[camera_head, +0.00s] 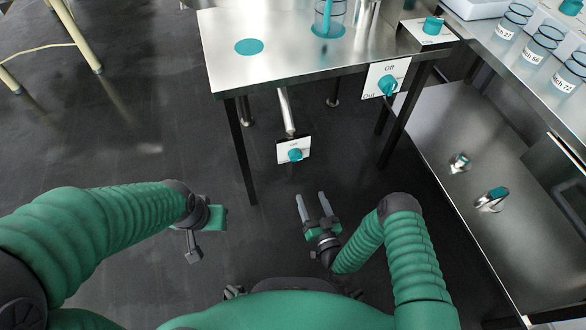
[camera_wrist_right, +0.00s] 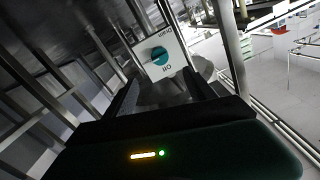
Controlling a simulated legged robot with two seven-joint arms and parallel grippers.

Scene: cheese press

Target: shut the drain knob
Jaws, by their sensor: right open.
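A teal knob (camera_head: 295,155) sits on a small white plate at the lower end of a metal pipe under the steel table. In the right wrist view the knob (camera_wrist_right: 159,56) shows on its plate, with "Off" on one side and a partly legible word, seemingly "Drain", on another. My right gripper (camera_head: 312,196) is open and empty, below the plate in the head view and apart from the knob. Its two fingers (camera_wrist_right: 161,85) point towards the plate in the wrist view. My left gripper (camera_head: 203,232) is at the left, away from the knob; its jaw opening is unclear.
A second teal knob (camera_head: 387,85) on a white plate marked "Off" and "Out" is at the table's front right corner. The steel table (camera_head: 290,60) has dark legs around the pipe. A lower steel surface (camera_head: 465,130) lies at the right.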

